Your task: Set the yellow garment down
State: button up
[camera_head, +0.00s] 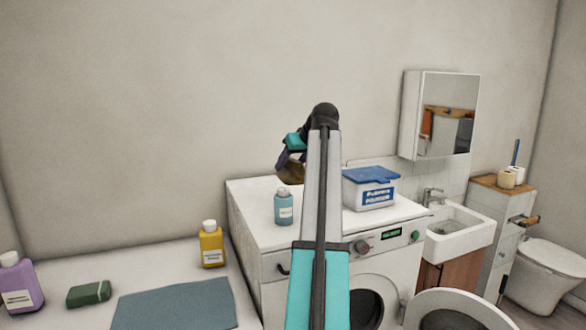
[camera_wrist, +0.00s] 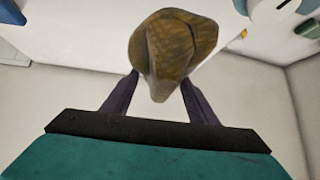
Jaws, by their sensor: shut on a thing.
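The yellow garment (camera_wrist: 172,48) is a crumpled brownish-yellow bundle in the wrist view. My gripper (camera_wrist: 158,90) is shut on it, with one dark purple finger on each side of its lower end. In the head view the garment (camera_head: 292,172) shows small at the back edge of the washing machine's white top (camera_head: 255,205), partly hidden by my gripper and arm. I cannot tell whether it touches the top.
A blue bottle (camera_head: 283,207) and a blue-lidded box (camera_head: 370,188) stand on the washing machine. Its round door (camera_head: 455,312) is open. At the left, a counter holds a yellow bottle (camera_head: 211,246), a green block (camera_head: 89,293), a purple bottle (camera_head: 20,285) and a blue-grey cloth (camera_head: 175,303).

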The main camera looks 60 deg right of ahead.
jog(key=w+a+f+n+y, duration=0.15)
jog(key=w+a+f, duration=0.25)
jog(key=w+a, duration=0.6)
jog(key=w+a+f+n+y, duration=0.15)
jog(key=w+a+f, duration=0.35)
jog(key=w+a, duration=0.5)
jog(key=w+a+f+n+y, duration=0.15)
jog(key=w+a+f, duration=0.4)
jog(key=a, duration=0.75)
jog(key=w+a+f+n, duration=0.15)
jog(key=a+f, duration=0.25)
jog(key=a, duration=0.6)
jog(key=w+a+f+n, duration=0.1)
jog(key=w+a+f, duration=0.2)
jog(key=a, duration=0.7)
jog(key=s+a+f+m, duration=0.1)
jog(key=a+f, duration=0.3)
jog(key=a, duration=0.4)
jog(key=s+a+f+m, duration=0.1)
jog(key=s+a+f, duration=0.2)
jog(key=a, duration=0.5)
jog(key=shift+s+f+t+h, duration=0.2)
jog(key=shift+f+t+h, duration=0.15)
jog(key=shift+f+t, duration=0.05)
